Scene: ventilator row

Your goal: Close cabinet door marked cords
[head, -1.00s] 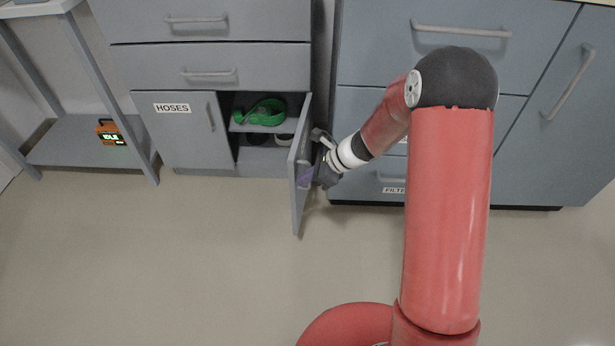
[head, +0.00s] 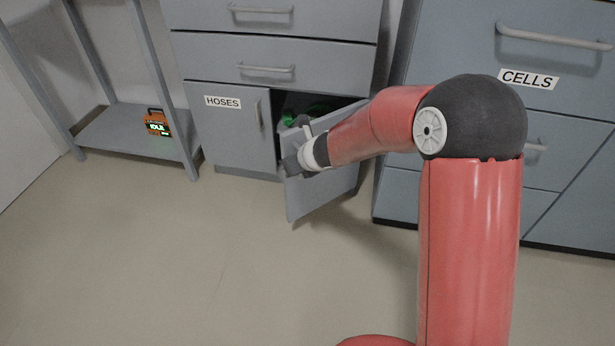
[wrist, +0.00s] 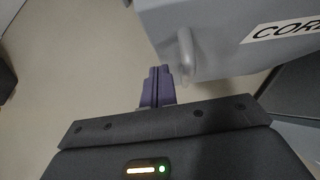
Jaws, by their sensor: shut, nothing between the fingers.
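The cords door (head: 318,193) stands partly open on the lower right of the left cabinet, hinged at its right side. In the wrist view its face carries a label (wrist: 282,27) of which "COR" shows, and a grey handle (wrist: 185,52). My gripper (wrist: 157,86) is shut and empty, its purple fingers beside the handle near the door's free edge. I cannot tell whether they touch it. In the head view my gripper (head: 290,166) is at the outer face of the door, and my forearm hides part of it. Green coiled things (head: 300,113) show inside the cabinet.
The hoses door (head: 232,130) beside it is shut. A metal rack (head: 125,132) at the left holds an orange device (head: 157,123) with a green display. A cabinet marked CELLS (head: 528,79) stands at the right. The floor in front is clear.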

